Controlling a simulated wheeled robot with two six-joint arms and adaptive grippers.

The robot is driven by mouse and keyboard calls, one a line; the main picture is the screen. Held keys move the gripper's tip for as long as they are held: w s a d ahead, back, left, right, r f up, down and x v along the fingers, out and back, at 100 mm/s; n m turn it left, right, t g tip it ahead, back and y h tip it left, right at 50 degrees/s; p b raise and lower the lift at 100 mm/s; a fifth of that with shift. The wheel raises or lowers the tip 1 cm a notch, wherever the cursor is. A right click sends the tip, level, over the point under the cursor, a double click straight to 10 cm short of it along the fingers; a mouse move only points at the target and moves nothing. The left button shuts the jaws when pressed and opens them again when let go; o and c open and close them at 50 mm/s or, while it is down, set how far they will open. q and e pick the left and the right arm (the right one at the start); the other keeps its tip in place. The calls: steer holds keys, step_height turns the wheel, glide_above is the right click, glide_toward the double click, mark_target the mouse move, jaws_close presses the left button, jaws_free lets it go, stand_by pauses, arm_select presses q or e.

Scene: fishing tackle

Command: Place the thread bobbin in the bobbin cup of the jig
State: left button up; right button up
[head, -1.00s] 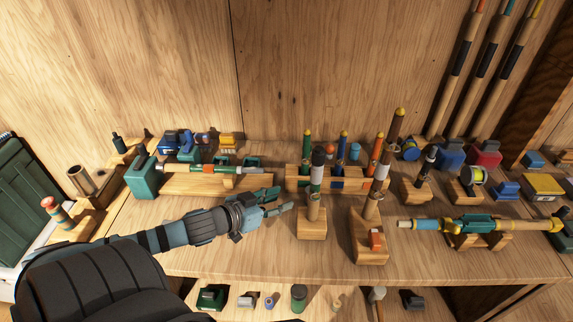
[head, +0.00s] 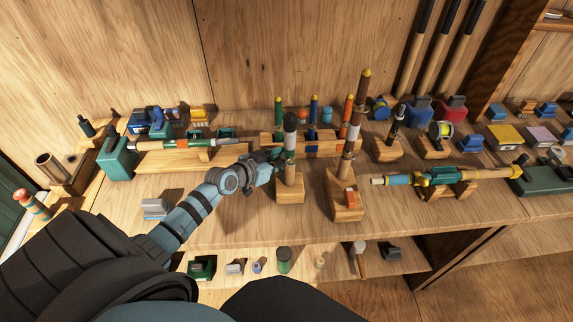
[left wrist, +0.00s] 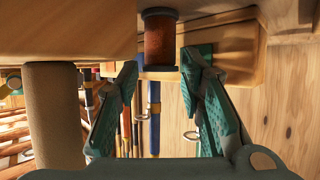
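The thread bobbin, a red-brown spool (left wrist: 160,40) with flanged ends, shows in the left wrist view, which looks upside down. It appears between my left gripper's (left wrist: 160,70) two green fingertips, with a gap on each side. I cannot tell whether it is between them or just beyond. In the head view my left gripper (head: 272,163) is beside the wooden stand holding an upright dark-topped handle (head: 290,165), and the bobbin there is not clear. I cannot clearly make out the jig's bobbin cup. My right gripper is not in view.
A second stand (head: 345,207) with a tall upright rod and an orange piece (head: 350,197) is to the right. A rack (head: 335,150) of coloured rods stands behind. A rod cradle (head: 175,160) is at the left. The table front (head: 235,215) has bare wood.

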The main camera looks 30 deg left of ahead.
arm_select(q)
steer(key=shift+w+f, duration=0.35)
steer(key=shift+w, duration=0.3)
steer(key=shift+s, duration=0.1)
steer(key=c, duration=0.8)
steer(key=shift+r, duration=0.1)
